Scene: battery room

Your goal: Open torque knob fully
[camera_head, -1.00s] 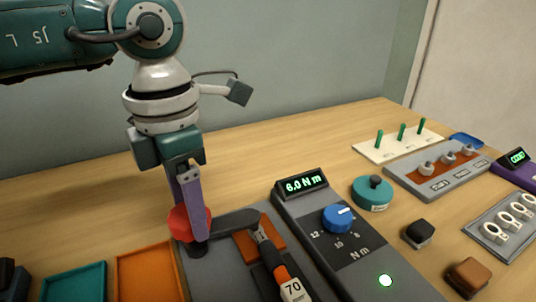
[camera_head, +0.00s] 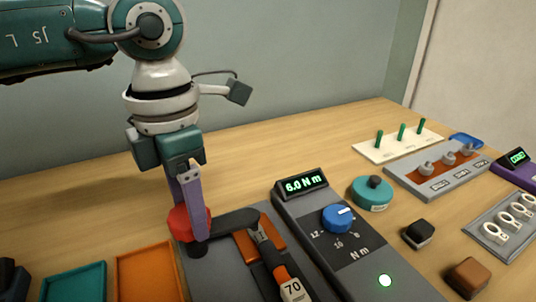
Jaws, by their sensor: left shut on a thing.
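The blue torque knob (camera_head: 338,218) sits on a grey console (camera_head: 318,209) marked "N m", its white pointer mark toward the upper right. The console display (camera_head: 305,184) reads 6.0 N m. My left gripper (camera_head: 195,232) points down, well left of the knob and apart from it. It is shut on a red round piece (camera_head: 180,222) beside the dark end of a bar (camera_head: 232,222). The fingers hide part of the red piece, and the exact grip is hard to see. My right gripper is not in view.
A black and orange tool marked 70 (camera_head: 285,277) lies between gripper and console. A teal round piece (camera_head: 372,194), a black block (camera_head: 418,233) and a brown block (camera_head: 467,277) stand right. Teal (camera_head: 74,283) and orange (camera_head: 145,275) trays lie left.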

